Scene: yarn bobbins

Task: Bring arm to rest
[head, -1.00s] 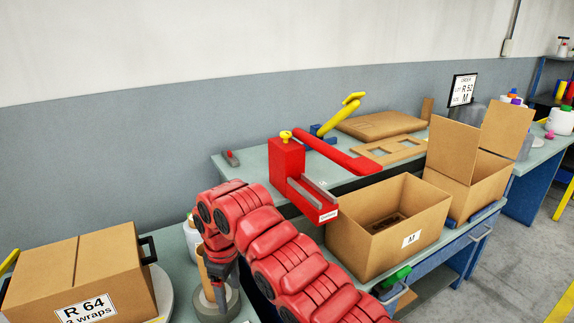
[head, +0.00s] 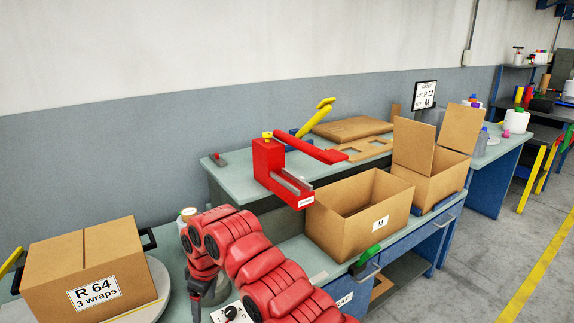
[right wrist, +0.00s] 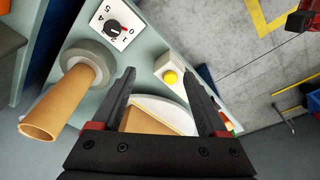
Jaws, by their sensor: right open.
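My right arm reaches in from the bottom right of the head view, its red links bent over the bench. Its dark gripper (head: 203,285) points down beside the dial panel (head: 232,313). In the right wrist view the two black fingers (right wrist: 158,76) stand wide apart with nothing between their tips. Part of a cardboard box (right wrist: 143,121) shows between the fingers. My left gripper is in neither view.
A closed box labelled R 64 (head: 85,262) sits on a round plate (head: 158,290) at the left. Another open box (head: 440,182) is behind. Grey floor (head: 480,270) is clear at right.

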